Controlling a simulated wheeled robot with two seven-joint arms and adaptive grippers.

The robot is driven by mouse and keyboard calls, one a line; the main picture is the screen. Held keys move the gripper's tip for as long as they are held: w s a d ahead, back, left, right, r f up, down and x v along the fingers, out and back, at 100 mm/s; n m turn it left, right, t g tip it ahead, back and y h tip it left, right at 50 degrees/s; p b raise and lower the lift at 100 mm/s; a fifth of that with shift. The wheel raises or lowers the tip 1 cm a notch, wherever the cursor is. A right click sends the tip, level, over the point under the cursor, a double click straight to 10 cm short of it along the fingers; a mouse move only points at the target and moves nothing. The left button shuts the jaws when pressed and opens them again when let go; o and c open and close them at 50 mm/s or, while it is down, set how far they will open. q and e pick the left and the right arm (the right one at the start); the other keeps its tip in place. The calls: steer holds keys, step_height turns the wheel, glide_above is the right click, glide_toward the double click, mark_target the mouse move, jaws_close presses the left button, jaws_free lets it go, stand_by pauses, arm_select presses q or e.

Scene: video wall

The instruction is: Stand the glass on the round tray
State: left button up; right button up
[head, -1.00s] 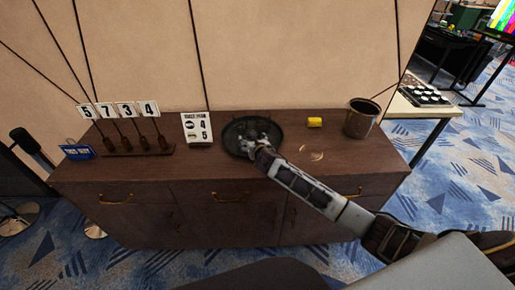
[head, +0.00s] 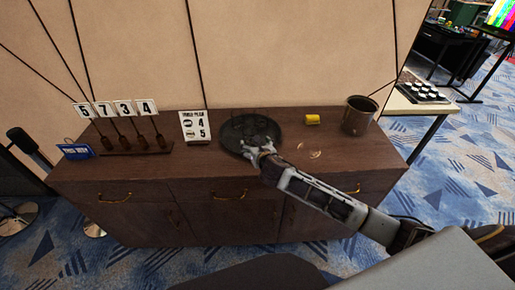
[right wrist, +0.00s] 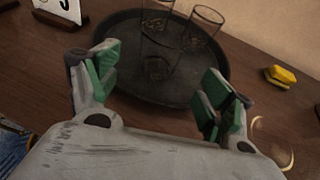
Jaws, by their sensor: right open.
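The round dark tray (head: 231,137) lies on the cabinet top; it also shows in the right wrist view (right wrist: 121,72). Clear glasses stand upright on it in the right wrist view: a front glass (right wrist: 158,62), a back glass (right wrist: 155,20) overlapping it in the picture, and one to the right (right wrist: 204,30). In the head view they are small and dark. My right gripper (head: 263,149) is at the tray's near edge. Its green-padded fingers (right wrist: 160,78) are spread, with nothing held between them; the front glass stands beyond them, apart. My left gripper is out of view.
A yellow block (head: 312,119) and a dark bucket (head: 357,116) stand right of the tray. A sign card (head: 195,127) and a rack with number cards (head: 135,144) stand to the left. Pale curved pieces (head: 315,154) lie near the front right.

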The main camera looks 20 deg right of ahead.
steer(key=shift+v, duration=1.35)
